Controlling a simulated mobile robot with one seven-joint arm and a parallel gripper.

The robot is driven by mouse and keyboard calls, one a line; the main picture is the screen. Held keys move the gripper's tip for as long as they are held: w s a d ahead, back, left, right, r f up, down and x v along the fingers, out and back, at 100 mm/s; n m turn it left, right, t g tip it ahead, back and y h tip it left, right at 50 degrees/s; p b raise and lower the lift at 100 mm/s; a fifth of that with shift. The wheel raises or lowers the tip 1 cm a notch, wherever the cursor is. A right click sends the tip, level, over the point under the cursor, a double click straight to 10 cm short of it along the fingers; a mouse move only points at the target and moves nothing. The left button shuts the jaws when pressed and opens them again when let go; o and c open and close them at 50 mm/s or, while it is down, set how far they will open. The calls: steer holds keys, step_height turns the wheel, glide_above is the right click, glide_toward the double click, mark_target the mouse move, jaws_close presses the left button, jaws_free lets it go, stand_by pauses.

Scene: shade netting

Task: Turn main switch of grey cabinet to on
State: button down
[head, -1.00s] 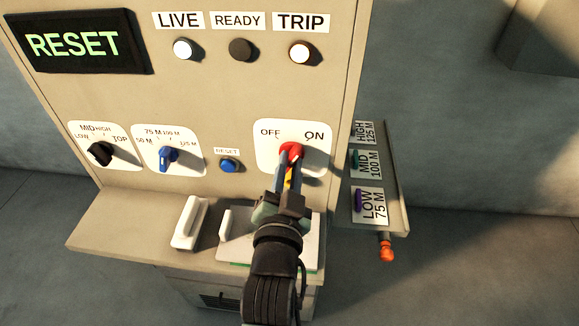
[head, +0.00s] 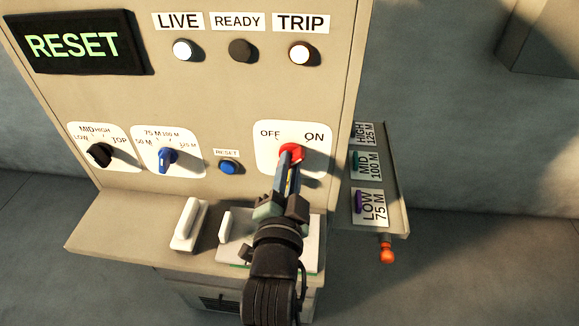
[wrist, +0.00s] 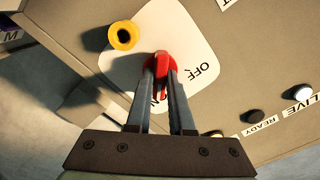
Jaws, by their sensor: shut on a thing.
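The grey cabinet (head: 240,95) shows a white plate (head: 265,155) marked OFF at left and ON at right. The red main switch knob (head: 291,152) sits on this plate. My gripper (head: 289,158) is shut on the knob, which is partly hidden by the fingers. In the wrist view the red grip (wrist: 162,70) stands between the two finger tips (wrist: 162,72) and its lower end points toward the partly hidden ON mark. A yellow ring with a dark centre (wrist: 123,36) is beside the knob there; the arm hides it in the head view.
The LIVE lamp (head: 182,50) and TRIP lamp (head: 299,52) look lit; the READY lamp (head: 240,50) is dark. A black selector (head: 100,154), blue selector (head: 168,157) and blue RESET button (head: 229,167) lie left. A ledge (head: 130,225) juts out below; a side shelf (head: 395,195) stands right.

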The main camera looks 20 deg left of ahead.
steer(key=c, duration=0.8)
jaws_free()
steer(key=shift+s, duration=0.1)
steer(key=b+v, duration=0.3)
steer(key=v, duration=0.9)
steer(key=shift+s+d, duration=0.2)
steer(key=shift+s, duration=0.2)
steer(key=shift+r, duration=0.1)
steer(key=w+d+r+n+t+h, duration=0.1)
steer(key=d+r+n+t, duration=0.15)
steer(key=r, duration=0.75)
steer(key=w+d+r+n+t+h, duration=0.1)
steer(key=w+d+r+t, duration=0.15)
steer(key=r, duration=0.65)
steer(key=w+d+r+n+t, duration=0.15)
steer(key=d+r, duration=0.25)
steer(key=r, duration=0.6)
steer(key=s+d+r+t+h, duration=0.1)
steer(key=s+r, duration=0.1)
steer(key=r, duration=0.3)
steer(key=s+d+r+n+t+h, duration=0.1)
steer(key=s+d+r+t+h, duration=0.1)
steer(key=r, duration=0.3)
steer(key=shift+s+d, duration=0.2)
steer(key=shift+s, duration=0.15)
